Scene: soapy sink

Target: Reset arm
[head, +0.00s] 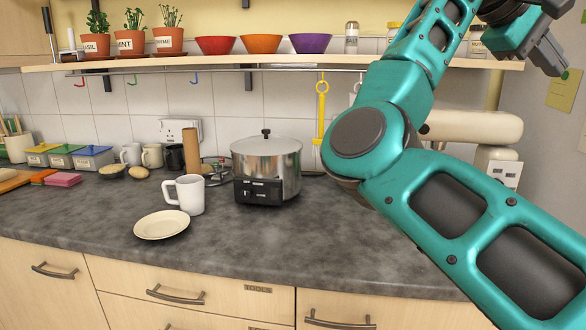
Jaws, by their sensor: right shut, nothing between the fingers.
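My right arm comes in from the right edge and bends upward in front of the counter. Its right gripper (556,60) is at the top right, raised to about shelf height. The fingers are shut with nothing held between them, clear of the counter. My left gripper is not in the head view. The arm hides part of the counter's right side and part of the shelf.
A white mug (191,195) and a cream saucer (162,224) stand near the middle of the dark counter (235,255). A steel pot (267,160) stands behind. A shelf (215,62) carries herb pots and bowls. The front right of the counter is clear.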

